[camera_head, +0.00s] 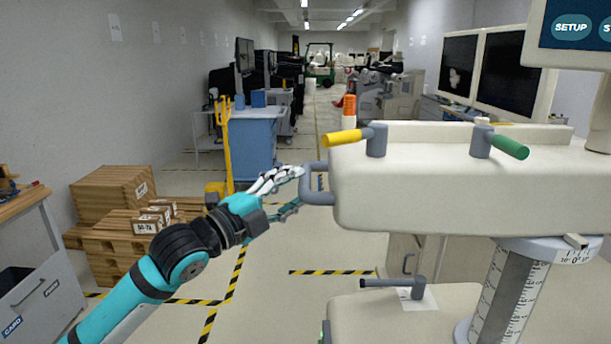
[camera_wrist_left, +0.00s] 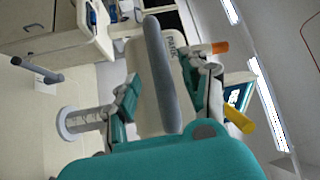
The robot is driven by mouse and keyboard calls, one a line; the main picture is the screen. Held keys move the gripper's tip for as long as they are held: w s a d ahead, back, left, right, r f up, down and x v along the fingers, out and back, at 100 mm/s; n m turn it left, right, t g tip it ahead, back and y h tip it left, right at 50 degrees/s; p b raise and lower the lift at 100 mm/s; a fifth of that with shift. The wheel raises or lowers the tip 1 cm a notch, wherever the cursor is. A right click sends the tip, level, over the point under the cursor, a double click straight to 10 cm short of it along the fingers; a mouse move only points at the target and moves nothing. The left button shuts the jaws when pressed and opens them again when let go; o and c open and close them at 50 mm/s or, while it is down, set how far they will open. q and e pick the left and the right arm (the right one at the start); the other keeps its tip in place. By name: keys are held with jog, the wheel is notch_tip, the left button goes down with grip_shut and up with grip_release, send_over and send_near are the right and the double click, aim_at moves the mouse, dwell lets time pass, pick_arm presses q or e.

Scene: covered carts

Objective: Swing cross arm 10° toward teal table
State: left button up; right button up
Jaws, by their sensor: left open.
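The cross arm (camera_head: 450,200) is a long cream beam at the right of the head view, on a column with a degree scale (camera_head: 575,252). A grey-blue loop handle (camera_head: 318,168) sticks out from its left end. My left gripper (camera_head: 284,192) is at this handle, with its fingers open. In the left wrist view the grey handle bar (camera_wrist_left: 162,75) runs between the spread fingers, with gaps visible beside it. No clearly teal table shows; a blue-sided cart (camera_head: 251,150) stands behind, left of the handle. My right gripper is not in view.
The beam carries a yellow lever (camera_head: 342,137) and a green lever (camera_head: 510,146). A cream lower unit (camera_head: 385,315) with a grey handle sits below. Wooden crates (camera_head: 112,195) and a grey cabinet (camera_head: 45,295) stand left. Striped floor tape marks open floor between.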

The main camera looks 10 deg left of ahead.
aim_at(306, 181)
pick_arm(q)
jog(key=shift+p+x, duration=0.6)
jog(key=shift+x, duration=1.35)
grip_shut()
